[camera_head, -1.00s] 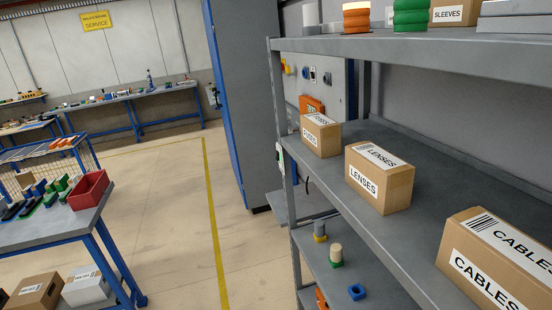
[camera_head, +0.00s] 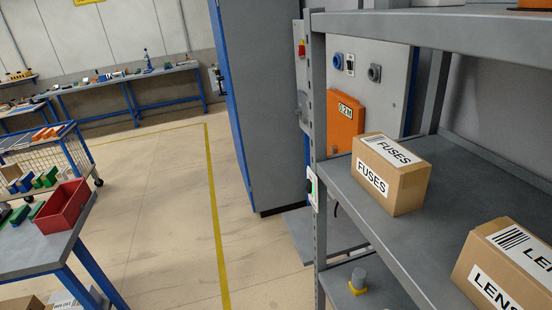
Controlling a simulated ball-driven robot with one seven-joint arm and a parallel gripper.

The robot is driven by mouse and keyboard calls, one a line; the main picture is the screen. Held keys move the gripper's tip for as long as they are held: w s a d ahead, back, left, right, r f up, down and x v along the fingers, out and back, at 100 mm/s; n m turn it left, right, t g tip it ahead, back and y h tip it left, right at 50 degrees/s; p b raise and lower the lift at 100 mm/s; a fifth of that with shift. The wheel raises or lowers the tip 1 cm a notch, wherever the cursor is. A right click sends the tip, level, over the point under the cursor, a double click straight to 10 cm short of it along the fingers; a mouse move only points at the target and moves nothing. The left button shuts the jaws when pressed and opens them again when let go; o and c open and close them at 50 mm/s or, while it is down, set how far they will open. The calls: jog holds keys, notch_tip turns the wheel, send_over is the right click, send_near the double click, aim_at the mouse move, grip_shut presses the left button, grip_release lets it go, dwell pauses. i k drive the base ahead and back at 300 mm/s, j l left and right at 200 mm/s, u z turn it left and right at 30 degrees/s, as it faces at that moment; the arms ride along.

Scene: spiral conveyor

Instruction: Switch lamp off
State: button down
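No lamp can be made out. A small white switch plate (camera_head: 311,188) with a dark and a green part is on the front post of the shelf rack, near the middle of the view. A grey wall panel (camera_head: 395,105) behind the rack carries a small black-and-white switch (camera_head: 350,64), two round blue-grey fittings (camera_head: 374,73) and an orange box (camera_head: 346,120) with a label. Which of these belongs to a lamp I cannot tell. My gripper is not in view.
The grey shelf rack (camera_head: 368,219) fills the right side, with a FUSES box (camera_head: 408,190) and a LENSES box (camera_head: 475,266). A tall grey-blue cabinet (camera_head: 265,110) stands left of it. A table with a red bin (camera_head: 62,207) is at left. Floor between is free.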

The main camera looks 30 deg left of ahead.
aim_at(309, 187)
jog(key=i+j+u, duration=0.1)
jog(key=i+j, duration=0.9)
jog(key=i, duration=0.15)
jog(key=j+u, duration=0.05)
